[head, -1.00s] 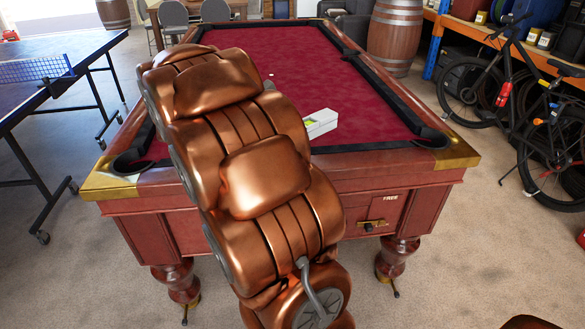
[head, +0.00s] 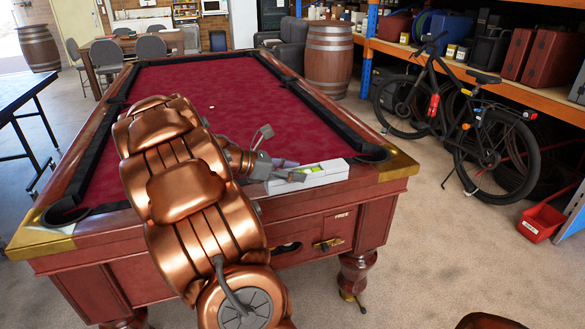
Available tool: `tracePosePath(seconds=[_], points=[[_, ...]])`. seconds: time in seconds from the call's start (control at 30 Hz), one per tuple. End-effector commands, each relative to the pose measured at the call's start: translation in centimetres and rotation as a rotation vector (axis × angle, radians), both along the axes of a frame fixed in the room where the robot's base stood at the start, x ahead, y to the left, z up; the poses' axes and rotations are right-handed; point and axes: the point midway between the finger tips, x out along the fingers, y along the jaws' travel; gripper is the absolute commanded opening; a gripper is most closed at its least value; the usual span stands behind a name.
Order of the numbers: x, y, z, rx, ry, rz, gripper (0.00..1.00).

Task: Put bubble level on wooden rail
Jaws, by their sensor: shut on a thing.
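My gripper (head: 270,156) is at the front of the pool table, beside a white open box (head: 325,175). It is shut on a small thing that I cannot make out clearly. A yellow-green item (head: 314,168) shows in the box, and a purple item (head: 284,162) shows beside the gripper. I cannot tell which of these, if either, is the bubble level. The wooden rail (head: 100,228) is the reddish-brown rim of the table. My arm hides part of its front stretch.
The red cloth (head: 225,90) is mostly clear, with a small white ball (head: 211,107) on it. A bicycle (head: 455,125) and shelving stand to the right, with a red bin (head: 540,222) on the floor. A blue table (head: 15,95) is at the left.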

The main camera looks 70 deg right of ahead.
Motion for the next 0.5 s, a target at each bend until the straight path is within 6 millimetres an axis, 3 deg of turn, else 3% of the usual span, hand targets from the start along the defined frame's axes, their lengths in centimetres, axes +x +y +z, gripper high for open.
tracePosePath(seconds=[0.5], points=[[2.4, -7.5, -0.7, 0.0, 0.001, 0.001, 0.0]])
